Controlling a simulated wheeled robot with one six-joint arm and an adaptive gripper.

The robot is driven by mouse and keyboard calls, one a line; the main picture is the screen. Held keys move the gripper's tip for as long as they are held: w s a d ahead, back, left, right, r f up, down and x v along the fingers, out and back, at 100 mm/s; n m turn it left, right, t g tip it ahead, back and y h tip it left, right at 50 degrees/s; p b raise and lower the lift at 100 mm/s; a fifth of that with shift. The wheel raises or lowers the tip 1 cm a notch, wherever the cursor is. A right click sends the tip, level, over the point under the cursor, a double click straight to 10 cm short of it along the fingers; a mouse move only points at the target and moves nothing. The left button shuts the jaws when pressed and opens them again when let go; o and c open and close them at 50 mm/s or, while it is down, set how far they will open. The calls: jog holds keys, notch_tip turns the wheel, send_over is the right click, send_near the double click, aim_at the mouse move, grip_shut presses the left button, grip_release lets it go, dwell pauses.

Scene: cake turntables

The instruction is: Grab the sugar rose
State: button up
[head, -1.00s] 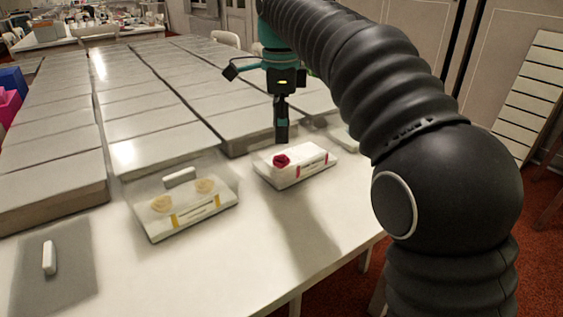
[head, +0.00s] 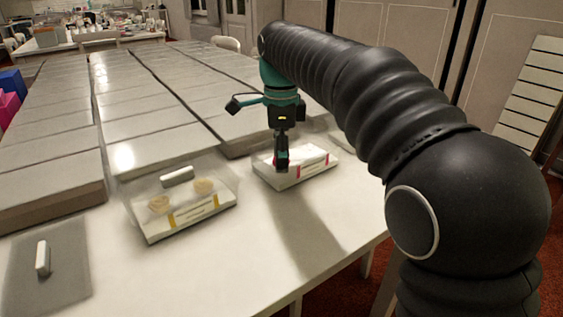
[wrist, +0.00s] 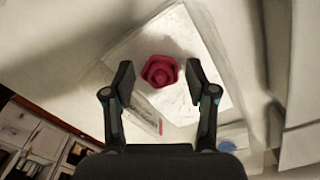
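The sugar rose (wrist: 160,71) is deep red and sits on the white top of a low box (head: 297,177) on the table. In the wrist view it lies between the two fingers of my gripper (wrist: 159,82), with a gap on each side. My gripper is open, with no finger visibly touching the rose. In the head view my gripper (head: 281,161) points down over the box and hides most of the rose; its height above the box is hard to judge.
A second box (head: 185,219) with a clear cover and two pale flowers stands to the left. A grey mat (head: 66,262) with a white handle (head: 42,258) lies at front left. Rows of grey boxes (head: 160,133) fill the back. The table's front is mostly bare.

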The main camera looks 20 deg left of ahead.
jog(key=c, duration=0.5)
